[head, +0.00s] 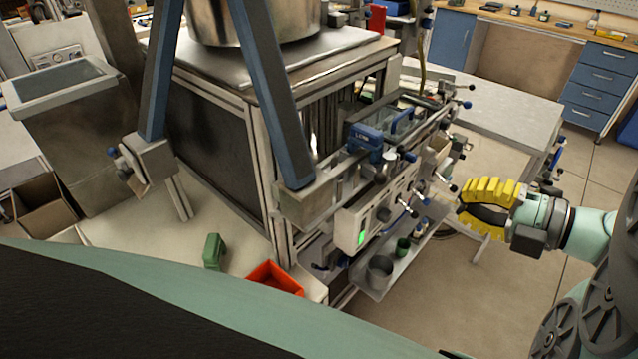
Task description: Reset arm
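My gripper (466,207) has two ribbed yellow fingers and is at the right of the head view. It points left, in front of the machine's right end. The fingers curve around a dark gap, and their tips look close together at the left. I cannot tell whether they touch, and I see nothing held between them. My pale green arm (590,232) comes in from the right edge.
A framed machine (255,100) with blue and grey posts fills the middle. Its valve-covered panel (375,215) and lower shelf (405,262) lie left of my gripper. A grey table (505,108) stands behind. Open floor (470,310) shows below. An orange bin (275,278) stands lower left.

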